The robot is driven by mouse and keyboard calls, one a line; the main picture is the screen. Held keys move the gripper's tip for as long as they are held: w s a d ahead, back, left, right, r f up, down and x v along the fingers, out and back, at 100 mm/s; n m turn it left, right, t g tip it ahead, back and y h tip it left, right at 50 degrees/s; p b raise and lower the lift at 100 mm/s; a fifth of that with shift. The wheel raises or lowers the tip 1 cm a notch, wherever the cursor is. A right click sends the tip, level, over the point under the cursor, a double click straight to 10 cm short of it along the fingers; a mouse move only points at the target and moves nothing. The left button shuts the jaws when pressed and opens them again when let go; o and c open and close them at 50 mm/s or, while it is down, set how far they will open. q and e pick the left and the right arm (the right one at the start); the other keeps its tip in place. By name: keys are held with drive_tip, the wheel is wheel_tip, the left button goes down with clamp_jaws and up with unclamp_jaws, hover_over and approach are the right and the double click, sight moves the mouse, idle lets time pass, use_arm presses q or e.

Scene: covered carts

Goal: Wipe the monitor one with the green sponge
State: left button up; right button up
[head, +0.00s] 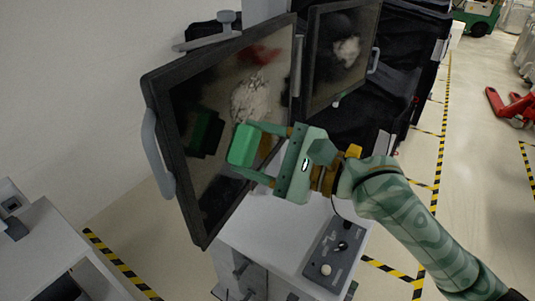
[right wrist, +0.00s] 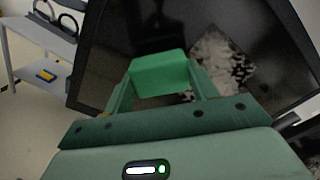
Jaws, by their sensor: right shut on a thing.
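The near monitor (head: 222,88) is a large dark screen in a black frame with a grey side handle, tilted in the head view. Its screen carries a pale speckled patch and a reddish smear near the top; a dark green reflection shows left of the sponge. The right wrist view also shows this monitor (right wrist: 113,55) with the pale patch right of the sponge. My right gripper (head: 250,153) is shut on the green sponge (head: 242,145), seen also in the right wrist view (right wrist: 158,73). The sponge is close in front of the screen; contact cannot be told. My left gripper is not in view.
A second monitor (head: 340,52) with a whitish smear stands behind to the right. A white cart with a control panel (head: 338,250) is below the near monitor. A grey table (head: 45,245) is at lower left. Open floor with striped tape lies right, with a red pallet jack (head: 515,106).

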drive_tip(key=shift+w+a+r, duration=0.1)
drive_tip(key=shift+w+a, duration=0.05)
drive_tip(key=shift+a, duration=0.15)
drive_tip(key=shift+p+x, duration=0.85)
drive_tip(key=shift+p, duration=0.05)
drive_tip(key=shift+a, duration=0.1)
